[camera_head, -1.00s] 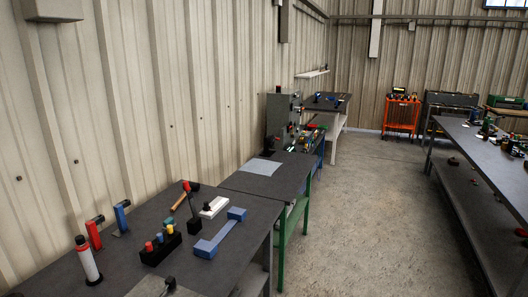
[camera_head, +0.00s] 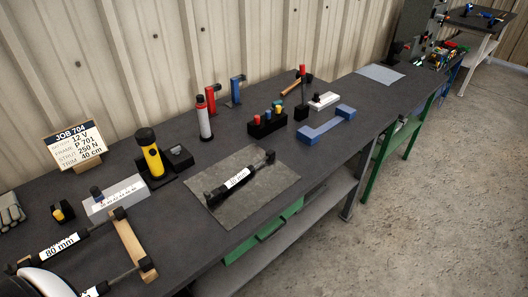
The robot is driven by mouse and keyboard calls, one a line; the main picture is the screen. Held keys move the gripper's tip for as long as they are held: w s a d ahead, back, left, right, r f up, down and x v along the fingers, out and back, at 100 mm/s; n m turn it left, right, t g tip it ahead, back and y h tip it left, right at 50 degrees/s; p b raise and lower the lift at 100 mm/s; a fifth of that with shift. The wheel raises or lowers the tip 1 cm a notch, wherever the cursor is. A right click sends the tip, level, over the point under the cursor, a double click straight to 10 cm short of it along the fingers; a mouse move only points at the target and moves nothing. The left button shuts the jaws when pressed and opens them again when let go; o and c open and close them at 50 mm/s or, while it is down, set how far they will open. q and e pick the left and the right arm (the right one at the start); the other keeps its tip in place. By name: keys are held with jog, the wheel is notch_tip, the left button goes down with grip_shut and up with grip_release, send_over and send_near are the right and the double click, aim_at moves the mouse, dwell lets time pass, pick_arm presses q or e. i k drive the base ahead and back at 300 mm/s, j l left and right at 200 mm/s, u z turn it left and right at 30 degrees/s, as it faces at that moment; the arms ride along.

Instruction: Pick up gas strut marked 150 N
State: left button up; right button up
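A black strut (camera_head: 238,178) with a white label lies on a grey mat (camera_head: 262,208); its label is too small to read surely. A second black strut (camera_head: 62,246), labelled 80 mm, lies at the lower left on a wooden rack (camera_head: 132,243). A third strut (camera_head: 97,290) lies at the bottom edge, its label cut off. I can read no 150 N mark on any strut. Neither of my grippers shows in the view.
A job card (camera_head: 75,143) reads STRUT 250 N. Bare floor (camera_head: 430,210) lies to the right.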

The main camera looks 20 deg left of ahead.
aim_at(218, 193)
jog(key=i+l+u, duration=0.1)
jog(key=u, duration=1.2)
jog(key=i+l, duration=0.05)
